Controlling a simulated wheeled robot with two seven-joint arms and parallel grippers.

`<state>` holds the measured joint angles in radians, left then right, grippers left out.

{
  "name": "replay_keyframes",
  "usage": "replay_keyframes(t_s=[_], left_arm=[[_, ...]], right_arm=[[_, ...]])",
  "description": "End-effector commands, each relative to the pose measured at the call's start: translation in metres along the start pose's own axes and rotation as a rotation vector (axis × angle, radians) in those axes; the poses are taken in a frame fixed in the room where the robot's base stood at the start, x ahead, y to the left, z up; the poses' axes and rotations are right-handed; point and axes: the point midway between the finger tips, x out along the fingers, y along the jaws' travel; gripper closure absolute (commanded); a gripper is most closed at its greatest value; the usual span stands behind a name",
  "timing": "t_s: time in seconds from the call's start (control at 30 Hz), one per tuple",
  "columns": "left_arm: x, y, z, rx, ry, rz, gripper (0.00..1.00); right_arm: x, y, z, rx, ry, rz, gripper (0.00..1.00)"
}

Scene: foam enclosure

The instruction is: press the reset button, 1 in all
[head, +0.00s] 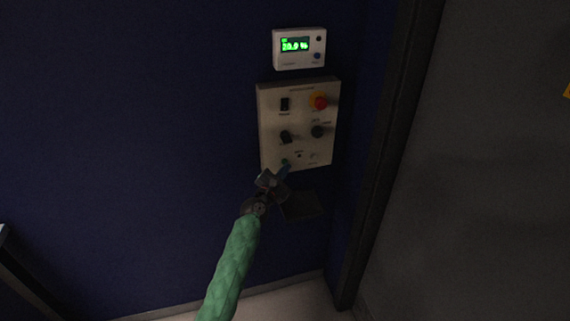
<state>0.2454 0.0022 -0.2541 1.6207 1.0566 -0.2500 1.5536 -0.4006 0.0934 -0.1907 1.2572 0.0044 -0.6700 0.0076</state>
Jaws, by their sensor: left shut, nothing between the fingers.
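A pale control panel (301,118) is mounted on the dark blue wall, right of the middle in the head view. Its labels are too small to read, so I cannot tell for sure which control is the reset button. A small green spot (285,161) shows near the panel's lower left edge. A tiny dark control (299,155) is just right of it. My left gripper (285,171) is shut and empty, its tips at the panel's lower left edge, close below the green spot. I cannot tell whether they touch the panel. My right gripper is out of view.
The panel also bears a red mushroom button (320,102) on yellow, a black rocker switch (285,104) and two dark knobs, left (286,136) and right (317,131). A white display unit (299,48) with green digits hangs above. A dark frame post (377,150) stands to the right.

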Motion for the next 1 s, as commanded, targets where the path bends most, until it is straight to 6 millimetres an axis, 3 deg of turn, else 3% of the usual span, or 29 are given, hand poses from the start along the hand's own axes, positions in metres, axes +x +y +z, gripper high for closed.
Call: replay_keyframes(t_s=[1.0], left_arm=[[0.0048, 0.0033, -0.0031, 0.001, 0.0, 0.0, 1.0]], right_arm=[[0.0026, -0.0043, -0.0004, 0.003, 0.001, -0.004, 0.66]])
